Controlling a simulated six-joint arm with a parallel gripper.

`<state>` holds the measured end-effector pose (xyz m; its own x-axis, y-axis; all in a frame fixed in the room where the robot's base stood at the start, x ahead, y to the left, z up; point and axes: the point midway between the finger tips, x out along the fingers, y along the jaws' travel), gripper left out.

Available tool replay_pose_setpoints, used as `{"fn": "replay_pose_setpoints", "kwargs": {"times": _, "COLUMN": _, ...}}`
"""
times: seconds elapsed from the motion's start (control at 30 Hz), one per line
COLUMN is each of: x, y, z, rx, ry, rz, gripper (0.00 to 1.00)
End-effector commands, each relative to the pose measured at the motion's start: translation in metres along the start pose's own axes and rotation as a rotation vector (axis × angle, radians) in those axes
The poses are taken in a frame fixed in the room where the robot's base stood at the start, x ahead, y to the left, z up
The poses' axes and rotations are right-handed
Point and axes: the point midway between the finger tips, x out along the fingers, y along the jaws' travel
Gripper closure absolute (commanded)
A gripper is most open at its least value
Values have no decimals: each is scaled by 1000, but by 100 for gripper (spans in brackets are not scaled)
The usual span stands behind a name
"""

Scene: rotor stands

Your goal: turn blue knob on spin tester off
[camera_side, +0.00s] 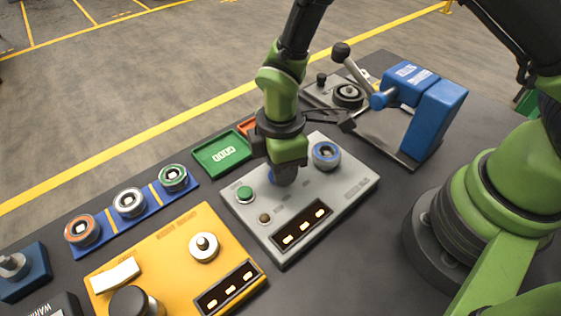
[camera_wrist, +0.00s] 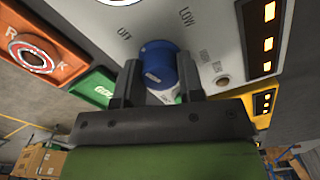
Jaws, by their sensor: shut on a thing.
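The spin tester is a grey panel (camera_side: 345,185) in the middle of the table in the side view; its face also shows in the wrist view (camera_wrist: 215,30). My gripper (camera_side: 285,180) points down onto it and mostly hides the blue knob (camera_side: 273,176). In the wrist view the blue knob (camera_wrist: 158,62) sits between the two dark fingers of my gripper (camera_wrist: 160,80), which are shut on it. The knob has a pale mark on its top. The words OFF and LOW are printed beside it. Which label the mark points at is hard to tell.
The panel also carries a green button (camera_side: 245,193), a blue-ringed rotor (camera_side: 326,153) and a lit strip (camera_side: 302,224). A yellow panel (camera_side: 170,258) stands at front left, a green tray (camera_side: 221,154) behind, a blue machine (camera_side: 435,112) at right.

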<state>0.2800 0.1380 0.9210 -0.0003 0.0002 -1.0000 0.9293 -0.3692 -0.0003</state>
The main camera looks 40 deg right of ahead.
Motion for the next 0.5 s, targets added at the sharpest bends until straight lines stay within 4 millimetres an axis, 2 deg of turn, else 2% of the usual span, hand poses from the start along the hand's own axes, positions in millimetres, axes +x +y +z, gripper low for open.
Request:
{"fn": "replay_pose_setpoints", "kwargs": {"times": 0.23, "x": 0, "y": 0, "z": 1, "rx": -1, "ry": -4, "rz": -3, "gripper": 88}}
{"fn": "replay_pose_setpoints", "kwargs": {"times": 0.27, "x": 0, "y": 0, "z": 1, "rx": -1, "ry": -4, "rz": -3, "gripper": 62}}
{"fn": "replay_pose_setpoints", "kwargs": {"times": 0.37, "x": 0, "y": 0, "z": 1, "rx": -1, "ry": -3, "rz": -2, "gripper": 39}}
{"fn": "replay_pose_setpoints", "kwargs": {"times": 0.5, "x": 0, "y": 0, "z": 1, "rx": -1, "ry": -2, "rz": -1, "gripper": 39}}
